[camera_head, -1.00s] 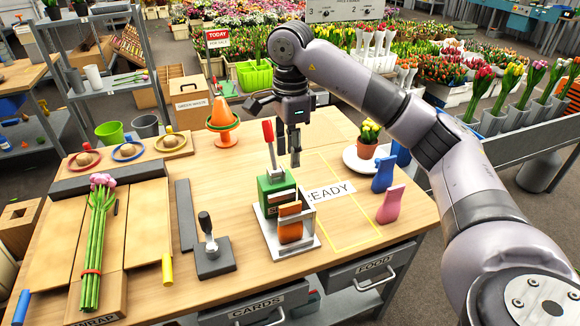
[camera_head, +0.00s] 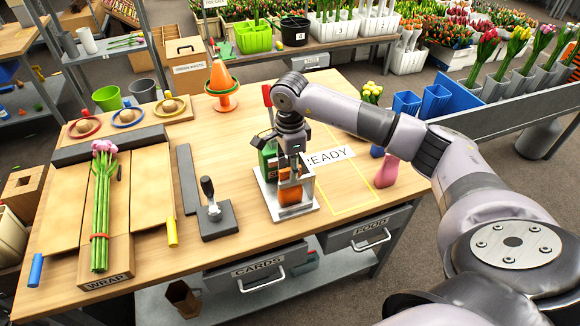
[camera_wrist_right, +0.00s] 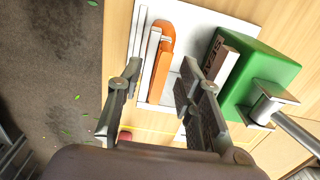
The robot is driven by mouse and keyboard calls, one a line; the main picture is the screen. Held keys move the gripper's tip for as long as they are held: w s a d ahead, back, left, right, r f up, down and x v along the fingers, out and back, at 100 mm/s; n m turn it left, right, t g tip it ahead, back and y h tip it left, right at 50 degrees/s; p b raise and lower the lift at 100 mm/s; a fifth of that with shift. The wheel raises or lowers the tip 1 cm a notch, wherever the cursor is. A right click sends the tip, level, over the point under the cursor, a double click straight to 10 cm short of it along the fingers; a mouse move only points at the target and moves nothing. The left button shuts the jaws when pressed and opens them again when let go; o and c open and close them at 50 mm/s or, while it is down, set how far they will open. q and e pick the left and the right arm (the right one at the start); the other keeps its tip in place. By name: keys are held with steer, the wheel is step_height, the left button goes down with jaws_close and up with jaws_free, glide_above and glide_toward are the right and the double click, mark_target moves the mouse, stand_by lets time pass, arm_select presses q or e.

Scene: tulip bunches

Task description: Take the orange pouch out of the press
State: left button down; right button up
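The press has a green body (camera_head: 268,158), a red-handled lever (camera_head: 267,96) and a pale metal base, and stands mid-table. The orange pouch (camera_head: 290,196) stands upright in the holder at the press's front, partly hidden by my gripper. My right gripper (camera_head: 290,172) points down just above the pouch. In the right wrist view my right gripper (camera_wrist_right: 160,72) is open, with the orange pouch (camera_wrist_right: 160,62) showing between its fingertips, beside a thin pale wall. The green body (camera_wrist_right: 265,75) is close to the right finger. I cannot tell whether the fingers touch the pouch. My left gripper is not in view.
A black tool with an upright handle (camera_head: 209,195) stands left of the press. The READY area (camera_head: 330,157) is on the right, with a pink pouch (camera_head: 386,172) at its edge. Wrapped tulips (camera_head: 103,210) lie on the left board. An orange cone (camera_head: 222,80) stands behind.

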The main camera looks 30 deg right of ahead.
steer(key=shift+f, duration=0.35)
steer(key=shift+c, duration=0.2)
steer(key=shift+r, duration=0.2)
jaws_close()
steer(key=shift+c, duration=1.2)
jaws_free()
steer(key=shift+o, duration=1.4)
steer(key=shift+w+f, duration=0.15)
